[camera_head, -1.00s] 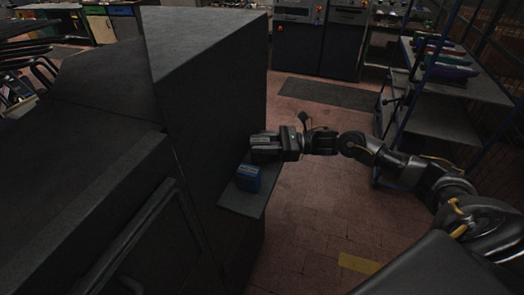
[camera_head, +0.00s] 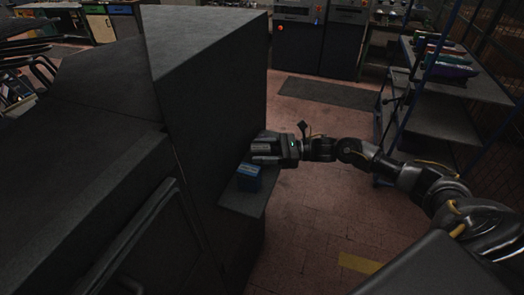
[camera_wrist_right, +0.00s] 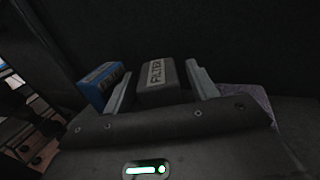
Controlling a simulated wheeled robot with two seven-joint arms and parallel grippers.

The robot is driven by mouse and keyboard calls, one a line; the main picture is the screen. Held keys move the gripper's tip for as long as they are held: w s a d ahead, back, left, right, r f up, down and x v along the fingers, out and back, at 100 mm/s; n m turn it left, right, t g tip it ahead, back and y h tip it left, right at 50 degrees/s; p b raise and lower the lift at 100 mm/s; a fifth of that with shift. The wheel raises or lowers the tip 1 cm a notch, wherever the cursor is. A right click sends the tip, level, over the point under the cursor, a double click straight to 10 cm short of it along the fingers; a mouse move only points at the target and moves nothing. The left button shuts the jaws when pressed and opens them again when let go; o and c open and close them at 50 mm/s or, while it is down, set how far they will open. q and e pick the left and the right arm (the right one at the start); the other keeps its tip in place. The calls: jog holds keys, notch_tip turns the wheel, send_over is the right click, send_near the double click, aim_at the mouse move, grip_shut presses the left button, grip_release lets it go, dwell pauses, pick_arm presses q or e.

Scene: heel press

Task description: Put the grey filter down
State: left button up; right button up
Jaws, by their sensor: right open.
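The grey filter (camera_wrist_right: 162,81) shows in the right wrist view as a grey block with a pale "FILTER" label, between the two fingers of my right gripper (camera_wrist_right: 163,88). The fingers are open, with a thin gap visible at the filter's sides. In the head view my right gripper (camera_head: 264,147) is over the far part of the small shelf (camera_head: 236,203) on the dark machine's side. The filter's underside and its contact with the shelf are hidden. My left gripper is not in view.
A blue box (camera_head: 249,177) stands on the same shelf, nearer than my gripper; in the wrist view it is just left of the fingers (camera_wrist_right: 101,85). The tall dark machine (camera_head: 205,90) walls off the left. Blue-framed shelving (camera_head: 440,120) stands at the right. The floor between is open.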

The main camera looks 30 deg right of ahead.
jog(key=shift+r, duration=0.1)
jog(key=shift+r+p, duration=0.15)
jog(key=shift+p, duration=0.25)
jog(key=d+b, duration=0.1)
jog(key=s+d+f+b, duration=0.1)
jog(key=shift+s+d, duration=0.15)
jog(key=shift+d, duration=0.25)
jog(key=b+v, duration=0.3)
jog(key=v, duration=0.6)
jog(key=shift+r+b, duration=0.35)
jog(key=shift+r, duration=0.05)
